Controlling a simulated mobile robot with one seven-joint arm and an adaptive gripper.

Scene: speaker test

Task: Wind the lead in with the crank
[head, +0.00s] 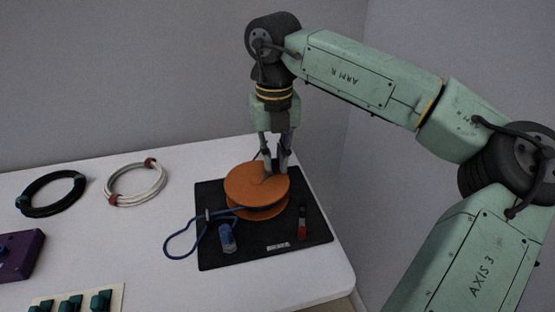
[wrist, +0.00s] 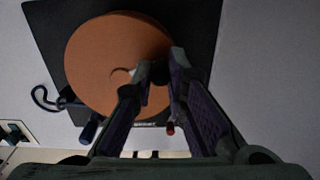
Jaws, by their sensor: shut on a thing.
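An orange reel (head: 250,184) stands on a black mat (head: 318,225); it also shows in the wrist view (wrist: 100,60). My gripper (head: 275,170) points down at the right part of the reel's top disc. In the wrist view its fingertips (wrist: 162,70) close over the disc, right of its centre. It is shut on the crank, whose handle is mostly hidden between the fingers. The blue lead (head: 172,243) leaves the reel at the left and loops past the mat's left edge. A blue cylindrical piece (head: 227,238) is in front of the reel, by the lead.
A small red and black piece (head: 302,226) and a pale label (head: 278,246) are on the mat. A black coil (head: 52,193) and a white coil (head: 136,184) lie on the white table (head: 130,245). A purple box (head: 20,255) and a green switch panel (head: 75,302) are at the left front.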

